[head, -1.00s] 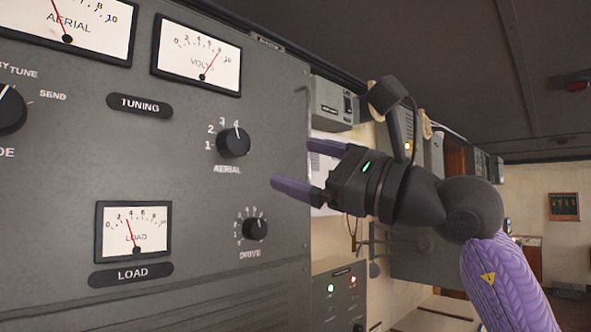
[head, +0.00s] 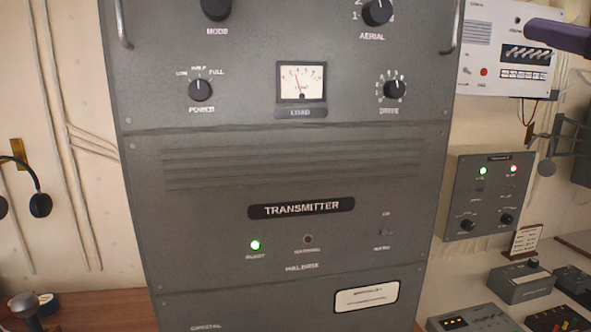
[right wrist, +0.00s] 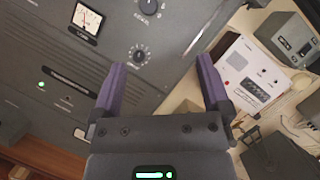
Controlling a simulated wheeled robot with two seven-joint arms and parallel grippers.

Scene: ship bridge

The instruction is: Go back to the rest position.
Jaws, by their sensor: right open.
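My right gripper (right wrist: 160,76) is open and empty in the right wrist view, its two purple fingers apart with the transmitter cabinet (right wrist: 60,105) beyond them. In the head view only a purple finger of it (head: 560,36) shows at the upper right edge, in front of the white wall panel. The rest of that arm is out of the picture. The grey transmitter cabinet (head: 290,235) fills the middle of the head view. No finger is seen touching a knob. My left gripper is in neither view.
The drive knob (head: 394,89) and aerial knob (head: 377,12) are on the cabinet's upper right. A white panel (head: 500,85) and a grey box with lamps (head: 487,195) hang to the right. Desk equipment (head: 520,282) stands lower right. Headphones (head: 40,203) hang at left.

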